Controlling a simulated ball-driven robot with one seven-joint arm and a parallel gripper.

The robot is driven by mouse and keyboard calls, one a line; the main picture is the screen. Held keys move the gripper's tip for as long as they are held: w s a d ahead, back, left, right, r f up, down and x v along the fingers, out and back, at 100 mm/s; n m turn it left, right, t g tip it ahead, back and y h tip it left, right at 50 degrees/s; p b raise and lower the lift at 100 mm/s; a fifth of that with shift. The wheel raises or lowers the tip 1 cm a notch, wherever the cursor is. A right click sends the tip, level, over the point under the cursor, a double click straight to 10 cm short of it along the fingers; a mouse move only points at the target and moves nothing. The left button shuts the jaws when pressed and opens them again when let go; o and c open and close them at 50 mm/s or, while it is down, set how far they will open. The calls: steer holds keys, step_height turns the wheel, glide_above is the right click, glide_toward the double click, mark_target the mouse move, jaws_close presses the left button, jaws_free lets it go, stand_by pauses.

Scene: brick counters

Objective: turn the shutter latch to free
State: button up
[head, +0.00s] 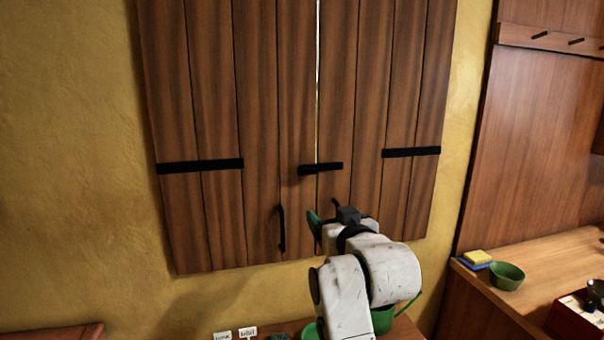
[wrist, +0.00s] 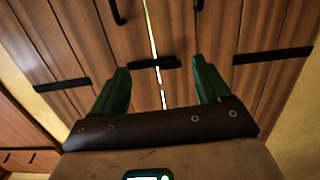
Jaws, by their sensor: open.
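The shutter latch (head: 320,168) is a short black bar lying almost level across the narrow bright gap between two brown plank shutters (head: 265,90). It overlaps both shutter leaves. In the wrist view, which appears upside down, the latch (wrist: 154,63) shows between the green fingers, farther off. My gripper (head: 325,215) is in front of the shutters, below and slightly right of the latch in the head view. In the wrist view my gripper (wrist: 160,66) has its fingers wide apart with nothing between them. No contact with the latch is visible.
Black straps sit on the left leaf (head: 200,166) and right leaf (head: 411,152). A vertical black handle (head: 282,228) is on the left leaf. Below are a counter with green vessels and small white labels (head: 222,335). At right, a wooden counter holds a green bowl (head: 506,276) and sponges (head: 477,258).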

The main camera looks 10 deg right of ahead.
steer(key=t, duration=0.1)
glide_toward(308, 173)
steer(key=s, duration=0.3)
steer(key=shift+w+p, duration=1.3)
steer(key=shift+w, duration=4.35)
steer(key=shift+c, duration=0.2)
jaws_close()
